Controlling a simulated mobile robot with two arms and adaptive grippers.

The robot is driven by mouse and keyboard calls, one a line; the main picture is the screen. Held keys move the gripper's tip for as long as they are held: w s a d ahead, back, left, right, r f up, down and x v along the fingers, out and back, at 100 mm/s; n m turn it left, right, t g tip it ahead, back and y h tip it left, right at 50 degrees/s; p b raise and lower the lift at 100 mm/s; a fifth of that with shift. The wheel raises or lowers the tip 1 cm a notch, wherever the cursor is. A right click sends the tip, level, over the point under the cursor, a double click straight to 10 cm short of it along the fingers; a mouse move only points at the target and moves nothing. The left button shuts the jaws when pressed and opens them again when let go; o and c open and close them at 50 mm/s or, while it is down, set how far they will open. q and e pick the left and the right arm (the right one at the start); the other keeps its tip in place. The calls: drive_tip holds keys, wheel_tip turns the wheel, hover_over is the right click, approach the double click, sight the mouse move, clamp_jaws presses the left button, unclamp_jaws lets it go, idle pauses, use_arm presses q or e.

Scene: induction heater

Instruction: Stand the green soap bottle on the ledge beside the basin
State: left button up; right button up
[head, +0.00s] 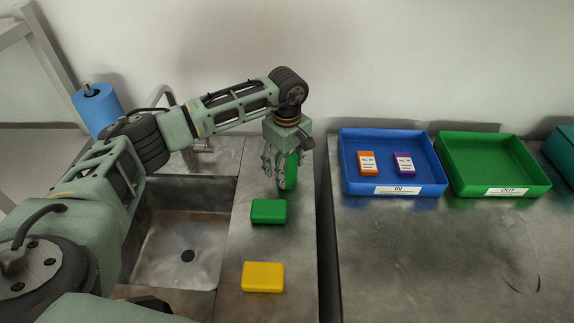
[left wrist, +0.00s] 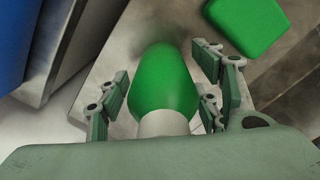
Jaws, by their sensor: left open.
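The green soap bottle (head: 288,172) appears to stand upright on the metal ledge (head: 243,235) to the right of the basin (head: 180,235). My left gripper (head: 281,168) points down over the bottle, with its fingers open around it. In the left wrist view, the bottle (left wrist: 163,82) lies between the open fingers (left wrist: 166,92), its pale neck close to the palm. The right fingers are close to its side; I cannot tell whether they touch. The bottle's foot is hard to make out in shadow. My right gripper is not in view.
A green block (head: 268,211) and a yellow block (head: 263,277) lie on the ledge in front of the bottle. A dark gap separates the ledge from the right-hand table, which bears a blue IN tray (head: 436,180) and a green OUT tray (head: 540,180). A faucet (head: 200,146) stands behind the basin.

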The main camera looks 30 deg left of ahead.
use_arm(q)
drive_tip(key=shift+r, duration=0.3)
wheel_tip(320, 180, up, 10)
drive_tip(key=shift+r+b, duration=0.25)
drive_tip(key=shift+b, duration=1)
drive_tip(key=shift+r, duration=0.6)
drive_tip(key=shift+f, duration=0.1)
